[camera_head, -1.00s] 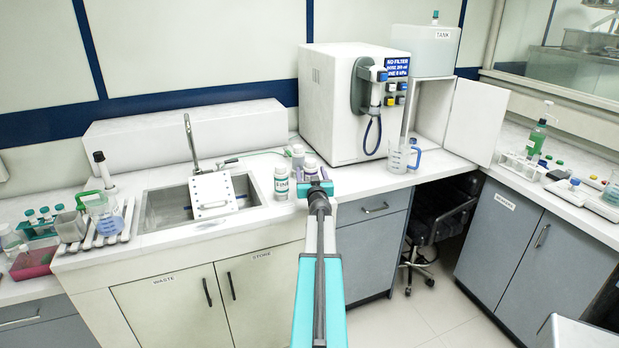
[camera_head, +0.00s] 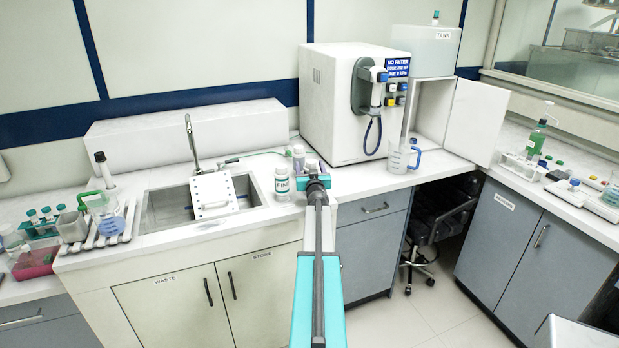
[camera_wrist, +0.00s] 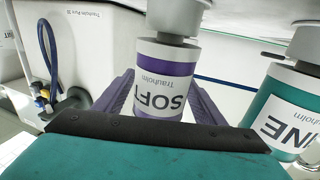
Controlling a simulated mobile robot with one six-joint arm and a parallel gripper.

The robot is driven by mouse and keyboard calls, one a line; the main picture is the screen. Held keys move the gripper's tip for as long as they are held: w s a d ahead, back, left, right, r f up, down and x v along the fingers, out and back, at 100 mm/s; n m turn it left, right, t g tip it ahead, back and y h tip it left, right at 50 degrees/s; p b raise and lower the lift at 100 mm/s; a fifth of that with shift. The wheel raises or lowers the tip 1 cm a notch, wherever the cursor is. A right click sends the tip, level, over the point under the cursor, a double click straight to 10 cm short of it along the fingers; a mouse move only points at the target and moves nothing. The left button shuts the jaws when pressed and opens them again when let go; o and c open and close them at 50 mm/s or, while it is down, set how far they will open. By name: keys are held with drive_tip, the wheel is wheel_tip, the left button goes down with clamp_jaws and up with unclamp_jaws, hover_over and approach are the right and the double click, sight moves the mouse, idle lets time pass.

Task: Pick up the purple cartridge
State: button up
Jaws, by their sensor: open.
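The purple cartridge (camera_wrist: 167,75) has a white label reading SOFT and a pale cap, and shows upside down in the wrist view. My gripper (camera_wrist: 162,88) is open, with one purple finger on each side of the cartridge. I cannot tell whether either finger touches it. In the head view my gripper (camera_head: 315,182) is at the counter beside the sink, and the cartridge is mostly hidden behind it.
A teal cartridge labelled FINE (camera_wrist: 287,108) stands close beside the purple one; it also shows in the head view (camera_head: 282,184). Another capped container (camera_head: 298,157) is just behind. The white machine (camera_head: 335,105) stands behind to the right, with a jug (camera_head: 398,158) before it.

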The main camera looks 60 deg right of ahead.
drive_tip(key=shift+c, duration=0.4)
drive_tip(key=c, duration=1.2)
drive_tip(key=shift+r, duration=0.2)
drive_tip(key=s+a+r+p, duration=0.1)
drive_tip(key=s+a+r, duration=0.1)
drive_tip(key=s, duration=0.5)
drive_tip(key=s+a+r+p, duration=0.1)
drive_tip(key=s+a+r, duration=0.1)
drive_tip(key=s, duration=0.6)
drive_tip(key=shift+a+r, duration=0.3)
drive_tip(key=shift+a, duration=0.6)
drive_tip(key=shift+w, duration=0.1)
